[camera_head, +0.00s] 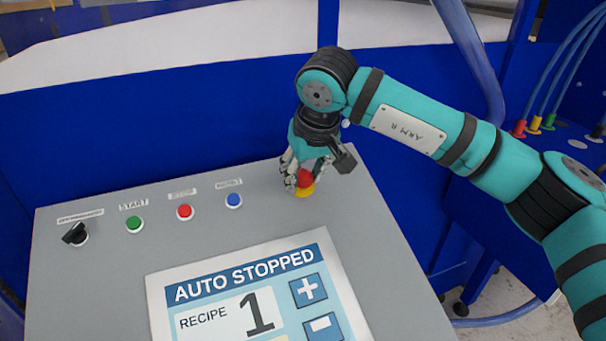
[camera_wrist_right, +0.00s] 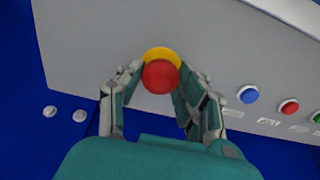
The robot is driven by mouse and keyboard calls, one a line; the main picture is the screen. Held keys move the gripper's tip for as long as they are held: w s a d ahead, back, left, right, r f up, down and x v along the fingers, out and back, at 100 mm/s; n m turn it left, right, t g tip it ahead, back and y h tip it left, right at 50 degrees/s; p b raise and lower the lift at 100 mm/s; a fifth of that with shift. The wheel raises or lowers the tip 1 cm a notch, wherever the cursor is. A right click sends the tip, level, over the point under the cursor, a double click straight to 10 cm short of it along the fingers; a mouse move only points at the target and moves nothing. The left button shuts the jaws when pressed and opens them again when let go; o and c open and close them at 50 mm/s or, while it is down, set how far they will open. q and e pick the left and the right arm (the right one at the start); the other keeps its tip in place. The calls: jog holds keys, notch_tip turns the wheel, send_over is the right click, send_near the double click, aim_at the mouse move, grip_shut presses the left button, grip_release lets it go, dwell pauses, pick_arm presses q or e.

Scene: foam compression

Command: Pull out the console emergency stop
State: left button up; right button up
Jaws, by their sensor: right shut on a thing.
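The console emergency stop (camera_head: 305,178) is a red mushroom button on a yellow base, at the top right of the grey console (camera_head: 110,270). My right gripper (camera_head: 305,174) is at the button from above, with its fingers on either side of the red head. In the right wrist view, the emergency stop (camera_wrist_right: 160,77) sits between the two fingertips of my right gripper (camera_wrist_right: 158,75), which is shut on it. The yellow base shows beyond the red head. The console screen (camera_head: 245,290) reads "AUTO STOPPED" and "RECIPE 1". My left gripper is not in view.
A black selector knob (camera_head: 75,234), a green start button (camera_head: 135,224), a red button (camera_head: 185,211) and a blue button (camera_head: 233,200) line the console left of the gripper. A blue machine frame (camera_head: 180,130) stands behind. Coloured hose fittings (camera_head: 534,124) are at the far right.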

jog(key=shift+r, duration=0.3)
grip_shut()
jog(key=o, duration=1.3)
grip_release()
jog(key=shift+s+d, duration=0.1)
jog(key=shift+s, duration=0.1)
jog(key=shift+c, duration=0.2)
jog(key=o, duration=0.8)
jog(key=shift+w, duration=0.1)
jog(key=shift+c, duration=0.2)
jog(key=shift+r, duration=0.1)
jog(key=p+v, duration=0.3)
jog(key=v, duration=0.4)
